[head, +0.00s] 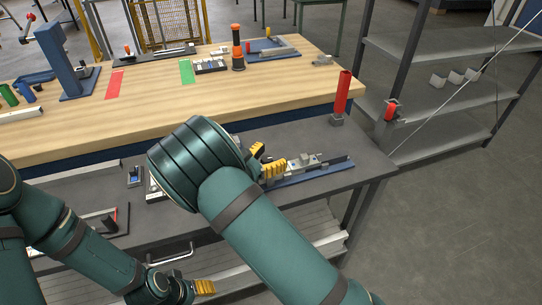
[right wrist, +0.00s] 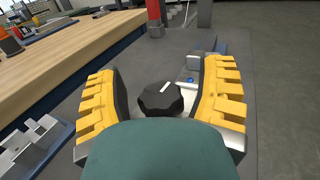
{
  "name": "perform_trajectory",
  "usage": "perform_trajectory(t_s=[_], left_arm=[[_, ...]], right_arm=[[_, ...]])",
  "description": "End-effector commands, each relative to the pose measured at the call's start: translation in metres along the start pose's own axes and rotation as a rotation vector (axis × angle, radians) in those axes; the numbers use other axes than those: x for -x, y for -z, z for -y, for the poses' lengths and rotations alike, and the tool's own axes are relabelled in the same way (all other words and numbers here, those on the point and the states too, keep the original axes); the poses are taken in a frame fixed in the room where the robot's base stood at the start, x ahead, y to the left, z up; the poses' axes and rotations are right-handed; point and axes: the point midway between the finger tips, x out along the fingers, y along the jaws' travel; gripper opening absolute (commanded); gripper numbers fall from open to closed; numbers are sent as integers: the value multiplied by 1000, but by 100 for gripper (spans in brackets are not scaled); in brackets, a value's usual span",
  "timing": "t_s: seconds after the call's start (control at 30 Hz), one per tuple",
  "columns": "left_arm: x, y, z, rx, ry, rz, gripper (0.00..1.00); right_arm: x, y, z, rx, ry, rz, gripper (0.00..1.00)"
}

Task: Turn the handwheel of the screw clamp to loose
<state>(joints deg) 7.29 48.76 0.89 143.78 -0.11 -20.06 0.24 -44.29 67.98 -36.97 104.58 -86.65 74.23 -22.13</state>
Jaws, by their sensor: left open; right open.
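The screw clamp (head: 305,161) is a grey metal device on a blue base plate (head: 318,173), on the dark lower table. Its black handwheel (right wrist: 161,98), with a white mark on top, shows in the right wrist view between the two yellow fingers of my right gripper (right wrist: 162,100). The fingers are open and stand apart from it on both sides. In the head view my right gripper (head: 264,161) is at the clamp's left end, and the handwheel is hidden there. My left gripper (head: 203,287) is low in the head view, away from the clamp, open, with its fingers partly hidden.
A red cylinder on a grey block (head: 338,119) stands behind the clamp. A wooden workbench (head: 150,110) with several fixtures lies beyond. Another fixture (right wrist: 30,145) is left of the right gripper. A metal shelf (head: 440,105) stands to the right.

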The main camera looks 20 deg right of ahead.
Motion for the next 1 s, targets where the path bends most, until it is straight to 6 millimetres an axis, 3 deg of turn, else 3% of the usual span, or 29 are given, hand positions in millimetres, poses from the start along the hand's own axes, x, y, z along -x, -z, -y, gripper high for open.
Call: perform_trajectory(t_s=[0.03,0.1,0.2,0.73,1.0], left_arm=[[0,0,0,0,0,0,59],[0,0,0,0,0,0,59],[0,0,0,0,0,0,59],[1,0,0,0,0,1,59],[8,-1,-3,1,0,4,59]], right_arm=[[0,0,0,0,0,0,53],[0,0,0,0,0,0,28],[0,0,0,0,0,0,0],[3,1,0,1,-17,-4,0],[4,1,-2,6,-137,-7,0]])
